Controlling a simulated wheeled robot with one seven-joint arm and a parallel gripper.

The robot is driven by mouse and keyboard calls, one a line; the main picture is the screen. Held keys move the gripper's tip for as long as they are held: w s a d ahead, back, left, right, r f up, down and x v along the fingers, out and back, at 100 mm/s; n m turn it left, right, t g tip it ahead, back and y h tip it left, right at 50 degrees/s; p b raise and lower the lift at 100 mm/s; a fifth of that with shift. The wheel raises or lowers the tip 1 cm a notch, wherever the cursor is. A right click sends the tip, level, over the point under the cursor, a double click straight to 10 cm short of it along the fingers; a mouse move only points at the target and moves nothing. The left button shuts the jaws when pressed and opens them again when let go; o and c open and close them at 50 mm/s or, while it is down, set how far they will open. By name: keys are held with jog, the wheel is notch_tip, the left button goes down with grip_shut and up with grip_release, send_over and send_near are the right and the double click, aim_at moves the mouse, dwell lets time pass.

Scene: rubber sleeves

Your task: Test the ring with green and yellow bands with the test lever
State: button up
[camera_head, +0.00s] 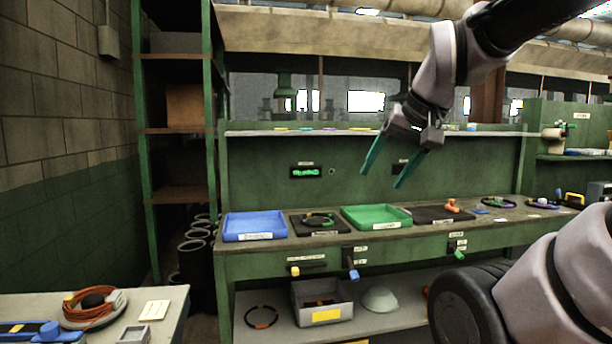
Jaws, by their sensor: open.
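My gripper (383,178) is open and empty, its two teal fingers pointing down in front of the bench's back panel, above the green tray. A dark ring with green bands (319,219) lies on a black pad (298,231) between the blue and green trays; its other band colours are too small to be sure of. Another ring with green and purple parts (498,201) lies farther right on the bench. Levers with a yellow end (294,270), a blue end (351,272) and a green end (459,254) stick out of the bench front; their labels are unreadable.
A blue tray (254,237) and a green tray (405,222) stand on the bench, with an orange part (452,205) on another dark pad. A grey bin (346,309) and a ring (261,328) are on the lower shelf. A side table (171,298) stands front left.

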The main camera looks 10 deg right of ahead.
jog(key=n+t+h, duration=0.2)
jog(key=t+h, duration=0.1)
jog(key=t, duration=0.3)
send_over(352, 273)
jog(key=s+d, duration=0.3)
jog(key=s, duration=0.1)
notch_tip(352, 273, down, 22)
jog(key=s+a+f+n+t+y, duration=0.1)
jog(key=s+f+t, duration=0.1)
jog(key=f, duration=1.1)
jog(key=s+f+n+t+y, duration=0.1)
jog(key=s+f+t+y, duration=0.15)
jog(key=f, duration=1.05)
jog(key=shift+h, duration=0.35)
jog(key=w, duration=0.3)
jog(key=w+a, duration=0.1)
jog(key=w, duration=0.7)
jog(key=shift+a+f, duration=0.15)
jog(key=shift+f, duration=0.05)
